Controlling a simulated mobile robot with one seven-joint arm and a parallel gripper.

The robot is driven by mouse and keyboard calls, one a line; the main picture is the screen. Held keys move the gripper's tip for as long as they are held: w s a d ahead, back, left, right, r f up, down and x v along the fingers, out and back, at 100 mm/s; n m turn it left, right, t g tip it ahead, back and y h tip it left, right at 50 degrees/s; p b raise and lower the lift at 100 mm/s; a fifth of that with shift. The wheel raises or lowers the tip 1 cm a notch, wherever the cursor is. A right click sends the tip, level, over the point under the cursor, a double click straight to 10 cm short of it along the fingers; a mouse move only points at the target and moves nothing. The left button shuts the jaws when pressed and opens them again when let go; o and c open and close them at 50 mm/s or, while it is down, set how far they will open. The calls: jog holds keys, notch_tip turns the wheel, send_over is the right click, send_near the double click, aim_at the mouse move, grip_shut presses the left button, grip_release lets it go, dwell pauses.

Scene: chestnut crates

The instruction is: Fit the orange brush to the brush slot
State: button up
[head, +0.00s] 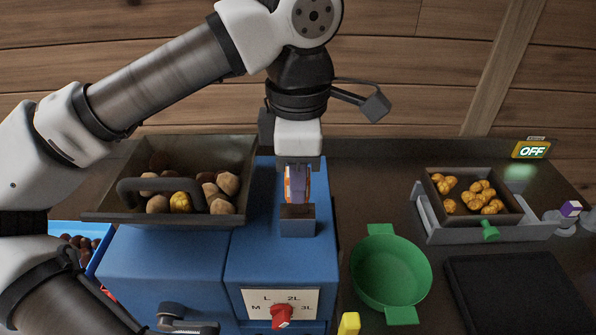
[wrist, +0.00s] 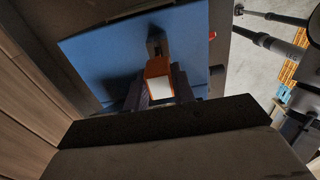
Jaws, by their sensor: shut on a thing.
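My gripper (head: 298,184) points down over the right part of the blue machine and is shut on the orange brush (head: 288,185). In the wrist view the brush (wrist: 160,68) shows an orange body and a white end face, between the two dark fingers (wrist: 160,92). The brush slot is a small dark block (head: 298,222) on the blue machine, directly below the fingers. The lower end of the brush meets the top of this block in the head view. I cannot tell how deep it sits in it, as the fingers hide part of the brush.
A dark hopper (head: 100,217) of chestnuts stands left of my gripper. The blue machine (head: 165,270) has a red dial (head: 281,314). Right are a green bowl (head: 374,236), a tray of golden chestnuts (head: 437,216), a black mat (head: 515,290) and an OFF sign (head: 531,151).

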jog(key=shift+f+b, duration=1.4)
jog(key=shift+f, duration=0.35)
jog(key=o, duration=1.1)
jog(key=shift+c, duration=0.2)
jog(key=shift+r, duration=0.1)
notch_tip(320, 180, up, 14)
jog(key=shift+f, duration=0.15)
